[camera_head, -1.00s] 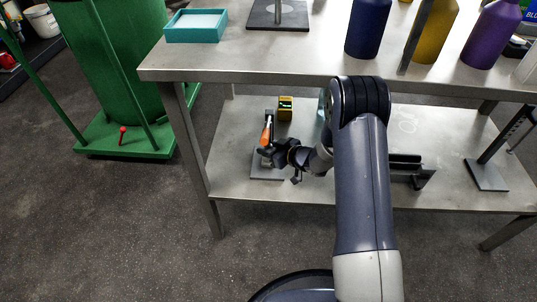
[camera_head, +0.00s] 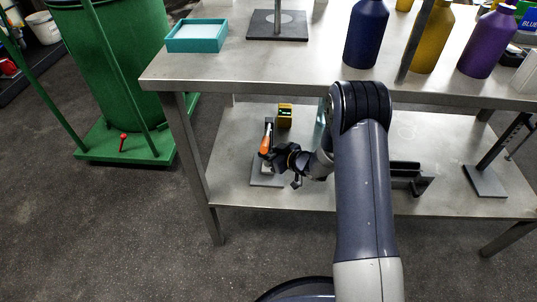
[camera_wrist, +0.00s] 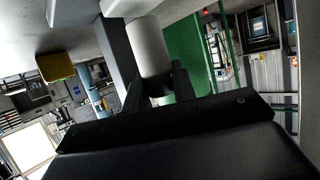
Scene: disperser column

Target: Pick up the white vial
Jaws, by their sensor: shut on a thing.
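The white vial (camera_wrist: 149,48) is a pale cylinder in the wrist view. It stands between the two dark fingers of my gripper (camera_wrist: 157,88), which is shut on its lower part. In the head view my gripper (camera_head: 275,158) is at the lower shelf, beside a small dark stand with an orange part (camera_head: 265,142). The vial is too small and too covered by the gripper to make out clearly there. I cannot tell whether it still touches the stand.
A yellow block (camera_head: 285,117) sits behind on the lower shelf (camera_head: 230,160). The table top (camera_head: 270,65) lies above, with a teal tray (camera_head: 197,48) and blue (camera_head: 366,35), yellow (camera_head: 433,45) and purple (camera_head: 489,45) bottles. A dark bracket (camera_head: 407,178) lies to the right.

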